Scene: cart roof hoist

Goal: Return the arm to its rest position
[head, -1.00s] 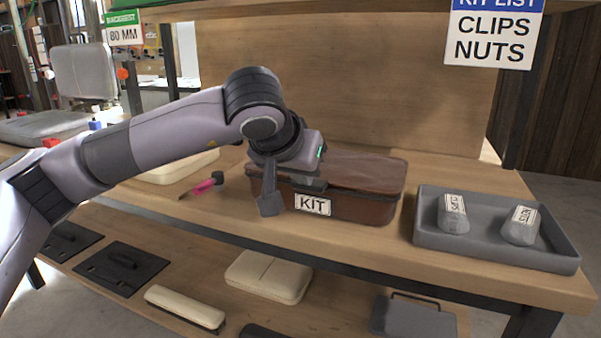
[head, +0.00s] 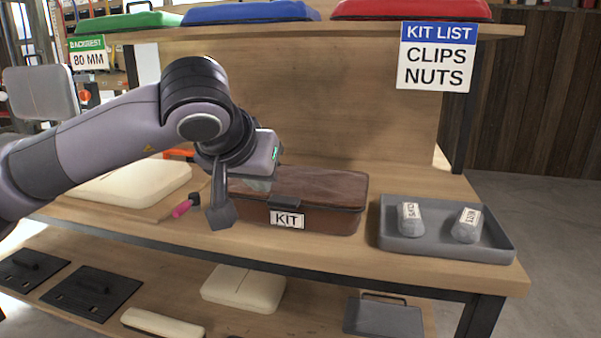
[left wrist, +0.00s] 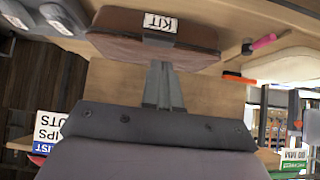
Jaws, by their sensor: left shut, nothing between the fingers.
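My left gripper (head: 222,215) is shut and empty, its fingers pointing down at the left front corner of the brown kit box (head: 335,190). The box stands on the workbench with its lid down and a white KIT label on its front. In the left wrist view, which is upside down, the shut fingers (left wrist: 160,85) show close to the box (left wrist: 115,45); I cannot tell whether they touch it. My left arm reaches in from the left, bent over the bench. My right gripper is not in view.
A grey tray (head: 445,250) with two labelled grey pouches stands right of the box. A pink-handled tool (head: 182,209) and a cream pad (head: 125,185) lie to the left. An upper shelf carries green, blue (head: 250,11) and red items. The lower shelf holds pads and dark plates.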

